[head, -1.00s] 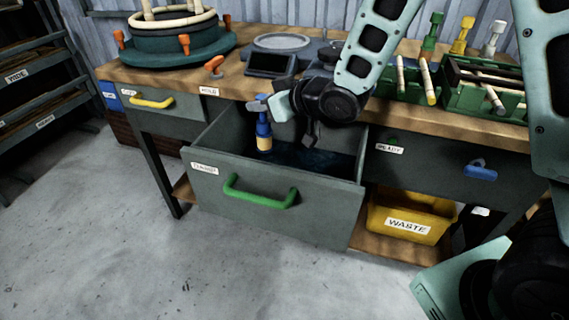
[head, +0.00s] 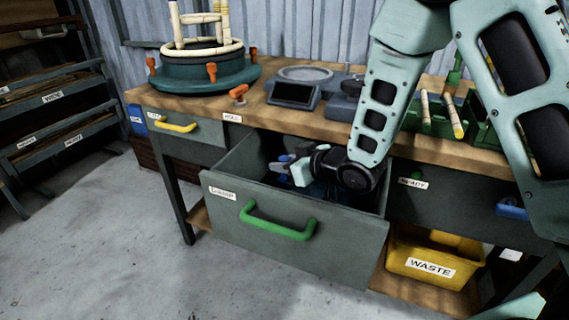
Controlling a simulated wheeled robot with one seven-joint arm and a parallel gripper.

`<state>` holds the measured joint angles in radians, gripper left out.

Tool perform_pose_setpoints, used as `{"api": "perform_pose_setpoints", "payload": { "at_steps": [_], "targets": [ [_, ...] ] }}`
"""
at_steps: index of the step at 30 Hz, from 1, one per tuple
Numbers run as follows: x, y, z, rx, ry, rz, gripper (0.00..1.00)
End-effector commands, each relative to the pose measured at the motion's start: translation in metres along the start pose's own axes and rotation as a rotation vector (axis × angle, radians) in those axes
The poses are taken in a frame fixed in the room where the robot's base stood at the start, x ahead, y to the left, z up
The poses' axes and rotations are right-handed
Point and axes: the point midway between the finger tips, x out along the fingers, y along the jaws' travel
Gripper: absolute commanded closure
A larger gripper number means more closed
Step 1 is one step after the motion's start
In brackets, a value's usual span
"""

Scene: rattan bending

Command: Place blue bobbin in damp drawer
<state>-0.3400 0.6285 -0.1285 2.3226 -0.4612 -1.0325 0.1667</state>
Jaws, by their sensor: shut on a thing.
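The damp drawer (head: 290,232) stands pulled out from the workbench, with a green handle and a label on its front. My gripper (head: 290,170) is down inside the open drawer, below the bench top. It is shut on the blue bobbin (head: 283,158), of which only a small blue part shows near the fingers. The rest of the bobbin and the drawer floor under it are mostly hidden by my gripper and the drawer front. I cannot tell whether the bobbin touches the floor of the drawer.
The drawer with the yellow handle (head: 176,124) is at the left and the ready drawer (head: 440,203) at the right. A yellow waste bin (head: 430,268) sits below. A round mould (head: 205,72), a scale (head: 294,94) and green racks (head: 488,125) stand on the bench top (head: 262,112).

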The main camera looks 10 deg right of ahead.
Motion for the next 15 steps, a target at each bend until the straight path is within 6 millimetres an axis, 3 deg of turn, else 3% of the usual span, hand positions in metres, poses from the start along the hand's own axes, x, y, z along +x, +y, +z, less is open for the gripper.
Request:
{"api": "perform_pose_setpoints", "payload": {
  "at_steps": [1,2,3,15],
  "targets": [
    [0.0013,0.0002,0.003,0.0,0.0,0.0,1.0],
    [0.0007,0.0001,0.0017,0.0,0.0,0.0,0.66],
    [0.0006,0.0001,0.0015,0.0,0.0,0.0,0.55],
    [-0.0043,0.0004,-0.0028,0.0,-0.001,0.001,0.53]
  ]
}}
